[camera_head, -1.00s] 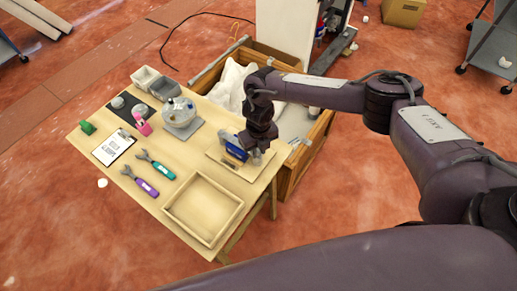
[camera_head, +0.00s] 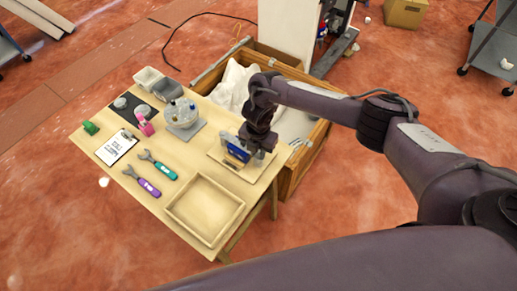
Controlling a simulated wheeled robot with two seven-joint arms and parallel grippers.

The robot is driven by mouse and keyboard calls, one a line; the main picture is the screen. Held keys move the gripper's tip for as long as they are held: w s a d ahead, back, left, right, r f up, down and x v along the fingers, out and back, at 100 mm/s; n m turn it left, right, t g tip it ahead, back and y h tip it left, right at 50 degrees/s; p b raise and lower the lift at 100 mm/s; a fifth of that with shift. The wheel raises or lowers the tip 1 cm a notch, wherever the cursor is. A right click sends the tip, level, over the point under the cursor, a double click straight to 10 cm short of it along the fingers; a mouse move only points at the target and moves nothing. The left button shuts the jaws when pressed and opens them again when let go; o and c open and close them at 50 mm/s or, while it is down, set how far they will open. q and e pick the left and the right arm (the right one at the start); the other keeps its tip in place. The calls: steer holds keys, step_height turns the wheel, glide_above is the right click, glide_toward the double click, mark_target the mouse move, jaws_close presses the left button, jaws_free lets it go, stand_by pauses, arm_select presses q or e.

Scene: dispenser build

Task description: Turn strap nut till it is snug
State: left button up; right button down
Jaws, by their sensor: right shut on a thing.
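A small blue-faced unit (camera_head: 237,151) stands on a pale board (camera_head: 216,154) at the right side of the wooden table. My right gripper (camera_head: 254,150) comes down at its right side, with its jaws shut at the unit. The strap nut is too small and too covered by the gripper to make out, and so is how snug it is. My left gripper is not in view.
On the table (camera_head: 165,211) lie a teal wrench (camera_head: 164,171), a purple wrench (camera_head: 149,187), a clipboard (camera_head: 116,148) and an empty wooden tray (camera_head: 187,218). A round clear container (camera_head: 182,113) stands behind. A wooden crate (camera_head: 290,180) stands against the table's right side.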

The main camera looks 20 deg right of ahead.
steer(key=m+p, duration=0.1)
steer(key=m, duration=0.3)
steer(key=shift+w+r+m+p, duration=0.1)
steer(key=shift+r+m+p, duration=0.05)
steer(key=shift+m+p, duration=0.2)
steer(key=shift+w+m+p, duration=0.15)
steer(key=shift+m+p, duration=0.7)
steer(key=shift+m, duration=0.9)
steer(key=c, duration=1.3)
jaws_free()
steer(key=shift+a, duration=0.1)
step_height(320, 180, up, 8)
steer(key=shift+f, duration=0.2)
